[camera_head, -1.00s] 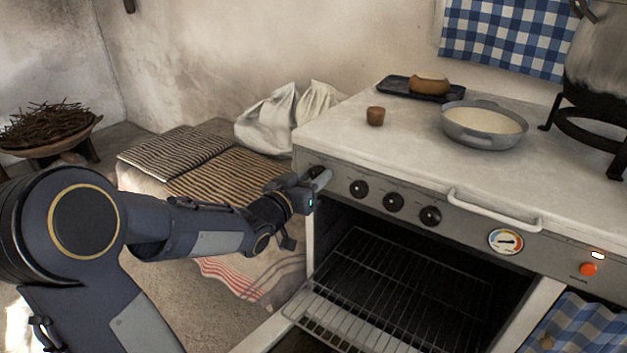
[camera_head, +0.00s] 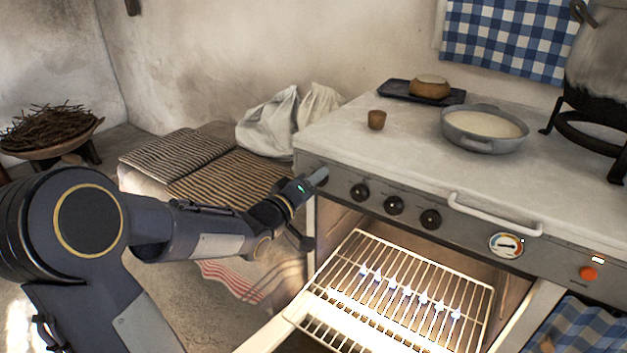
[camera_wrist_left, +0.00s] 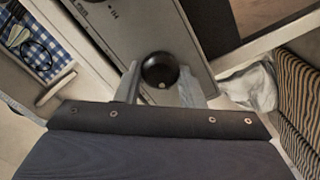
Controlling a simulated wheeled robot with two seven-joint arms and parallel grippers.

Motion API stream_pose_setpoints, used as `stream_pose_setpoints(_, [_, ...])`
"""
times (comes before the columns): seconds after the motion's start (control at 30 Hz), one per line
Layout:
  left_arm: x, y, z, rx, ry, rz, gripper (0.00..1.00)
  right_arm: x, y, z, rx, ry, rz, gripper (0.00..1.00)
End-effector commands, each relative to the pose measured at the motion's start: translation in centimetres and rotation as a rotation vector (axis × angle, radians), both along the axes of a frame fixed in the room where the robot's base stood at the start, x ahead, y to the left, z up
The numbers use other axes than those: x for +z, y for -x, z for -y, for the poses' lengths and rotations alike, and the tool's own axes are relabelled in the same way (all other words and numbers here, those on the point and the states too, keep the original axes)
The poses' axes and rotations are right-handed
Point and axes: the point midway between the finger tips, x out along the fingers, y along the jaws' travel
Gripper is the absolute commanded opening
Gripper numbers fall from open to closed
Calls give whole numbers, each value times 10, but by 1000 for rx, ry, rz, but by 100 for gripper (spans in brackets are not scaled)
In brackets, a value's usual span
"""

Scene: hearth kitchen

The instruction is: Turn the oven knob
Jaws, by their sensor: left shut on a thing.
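The stove's front panel (camera_head: 470,228) carries a row of black knobs. My left gripper (camera_head: 317,178) is at the panel's left end, shut on the leftmost oven knob, which it hides in the head view. In the left wrist view the round black knob (camera_wrist_left: 160,70) sits between the two grey fingers, its pale mark toward the lower edge. The oven is open and lit inside, with a row of small blue flames (camera_head: 408,292) showing at the wire rack (camera_head: 365,250). My right gripper is not in view.
Further knobs (camera_head: 394,204) and a towel rail (camera_head: 495,215) lie right of my gripper. A pan (camera_head: 484,124), a small brown cup (camera_head: 376,119) and a loaf (camera_head: 430,87) stand on the stove top. The oven door is down below my forearm.

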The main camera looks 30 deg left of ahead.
Motion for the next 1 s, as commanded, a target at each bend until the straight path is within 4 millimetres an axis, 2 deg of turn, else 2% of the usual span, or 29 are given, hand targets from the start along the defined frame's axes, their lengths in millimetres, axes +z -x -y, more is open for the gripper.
stream_pose_setpoints(0.53, [-1,0,0,-1,28,-4,12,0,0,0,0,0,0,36])
stream_pose_setpoints(0.57, [-1,0,0,-1,28,-4,36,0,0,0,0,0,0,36])
stream_pose_setpoints(0.7, [-1,0,0,0,28,-4,55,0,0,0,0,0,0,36])
stream_pose_setpoints(1.0, [0,1,0,0,27,-2,57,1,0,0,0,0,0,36])
